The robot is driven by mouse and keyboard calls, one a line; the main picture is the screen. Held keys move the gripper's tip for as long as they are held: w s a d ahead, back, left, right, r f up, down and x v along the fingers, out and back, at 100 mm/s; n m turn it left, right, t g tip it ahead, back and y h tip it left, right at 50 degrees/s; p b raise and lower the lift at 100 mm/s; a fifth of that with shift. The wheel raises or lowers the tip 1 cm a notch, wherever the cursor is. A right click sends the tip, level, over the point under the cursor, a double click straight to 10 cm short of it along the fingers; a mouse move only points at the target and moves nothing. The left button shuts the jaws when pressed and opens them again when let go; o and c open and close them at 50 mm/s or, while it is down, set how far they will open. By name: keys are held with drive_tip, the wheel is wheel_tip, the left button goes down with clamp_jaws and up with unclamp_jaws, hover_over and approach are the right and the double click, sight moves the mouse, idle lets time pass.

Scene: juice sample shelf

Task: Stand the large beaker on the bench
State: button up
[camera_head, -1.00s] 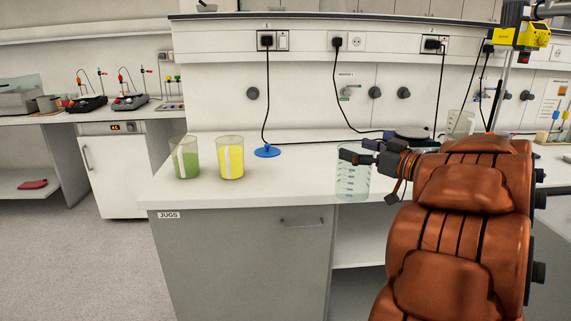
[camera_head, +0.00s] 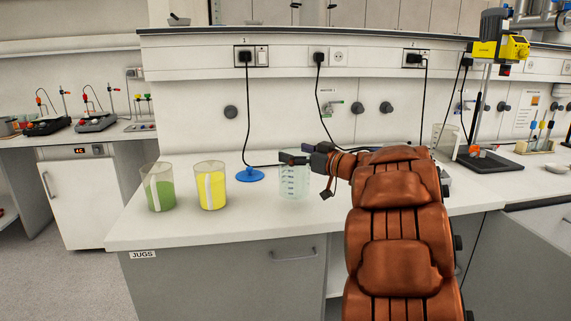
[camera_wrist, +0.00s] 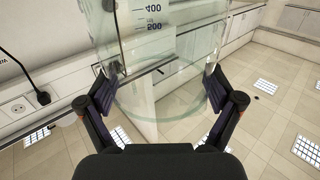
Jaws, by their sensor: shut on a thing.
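A large clear beaker (camera_head: 294,183) with graduation marks is held upright by my gripper (camera_head: 294,154). In the wrist view the same beaker (camera_wrist: 160,70) stands between the two fingers (camera_wrist: 166,100), which are shut on its sides. In the head view the beaker appears over the white bench top (camera_head: 240,226), right of the jugs. I cannot tell whether its base touches the surface. My arm hides the bench to its right.
A jug of green liquid (camera_head: 158,190) and a jug of yellow liquid (camera_head: 210,187) stand on the left of the bench. A blue round base (camera_head: 249,175) with a cable lies behind them. Another clear vessel (camera_head: 445,142) and a yellow stirrer (camera_head: 498,48) stand at right.

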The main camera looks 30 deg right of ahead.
sight(287, 150)
drive_tip(key=x, duration=0.4)
drive_tip(key=shift+w+d+f, duration=0.2)
drive_tip(key=shift+d, duration=0.2)
drive_tip(key=shift+f+b, duration=0.35)
drive_tip(key=shift+f, duration=1.5)
drive_tip(key=o, duration=1.3)
drive_tip(key=shift+o, duration=0.2)
drive_tip(key=shift+s+d, duration=0.1)
drive_tip(key=shift+s, duration=0.15)
drive_tip(key=v, duration=1.1)
drive_tip(key=shift+s, duration=0.25)
drive_tip(key=shift+d, duration=0.1)
